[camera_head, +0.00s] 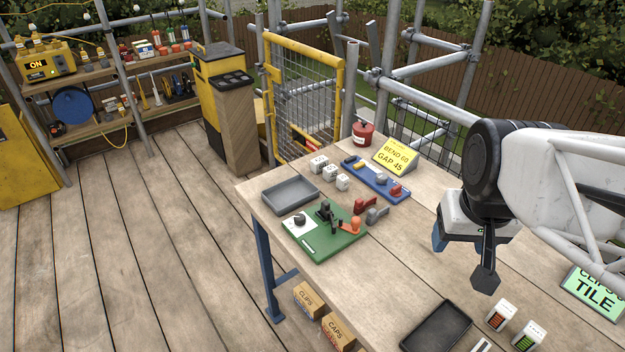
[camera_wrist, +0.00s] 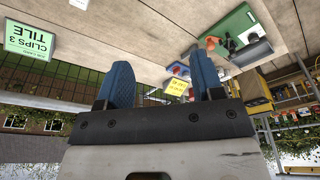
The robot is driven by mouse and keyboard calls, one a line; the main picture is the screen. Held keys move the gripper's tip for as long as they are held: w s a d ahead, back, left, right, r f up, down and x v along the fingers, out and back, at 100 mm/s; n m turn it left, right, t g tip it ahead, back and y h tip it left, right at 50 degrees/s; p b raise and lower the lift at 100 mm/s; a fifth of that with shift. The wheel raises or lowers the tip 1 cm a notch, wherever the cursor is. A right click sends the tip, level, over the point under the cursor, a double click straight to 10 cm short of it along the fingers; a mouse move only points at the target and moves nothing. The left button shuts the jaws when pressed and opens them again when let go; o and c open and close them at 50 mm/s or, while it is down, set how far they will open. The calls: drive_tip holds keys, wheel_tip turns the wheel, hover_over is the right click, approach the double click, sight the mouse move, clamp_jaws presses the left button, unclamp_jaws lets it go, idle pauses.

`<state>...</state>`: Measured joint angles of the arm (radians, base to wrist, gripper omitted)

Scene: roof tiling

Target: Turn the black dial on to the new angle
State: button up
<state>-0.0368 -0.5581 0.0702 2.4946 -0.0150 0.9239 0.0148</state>
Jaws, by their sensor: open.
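The black dial (camera_head: 299,219) is small and sits on a white plate (camera_head: 292,227) at the left part of a green board (camera_head: 338,245). The board lies on the wooden workbench. The dial's exact pointing angle is too small to read. My gripper (camera_head: 462,260) hangs above the right part of the bench, well to the right of the board, open and empty. In the wrist view its two blue fingers (camera_wrist: 163,78) are spread apart. The green board (camera_wrist: 238,22) shows at the upper right there; the dial cannot be made out clearly.
A black upright fixture (camera_head: 325,211) and an orange knob (camera_head: 354,225) stand on the board near the dial. A grey tray (camera_head: 290,194), white blocks (camera_head: 319,164), a blue rack (camera_head: 372,183), red clip (camera_head: 366,204) and yellow card (camera_head: 395,156) surround it. The bench between board and gripper is clear.

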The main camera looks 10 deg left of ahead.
drive_tip(key=w+a+f+n, duration=0.2)
drive_tip(key=w+a, duration=0.3)
drive_tip(key=w, duration=0.4)
drive_tip(key=n+g, duration=0.2)
drive_tip(key=n, duration=0.2)
hover_over(300, 217)
drive_tip(key=f, duration=1.6)
drive_tip(key=shift+s+d, duration=0.2)
drive_tip(key=shift+d, duration=0.15)
drive_tip(key=shift+w+a+f, duration=0.15)
drive_tip(key=shift+a+f, duration=0.3)
drive_tip(key=shift+a, duration=0.1)
drive_tip(key=shift+w+d+f, duration=0.1)
drive_tip(key=shift+d+f, duration=0.05)
drive_tip(key=shift+f, duration=3.7)
drive_tip(key=c, duration=0.9)
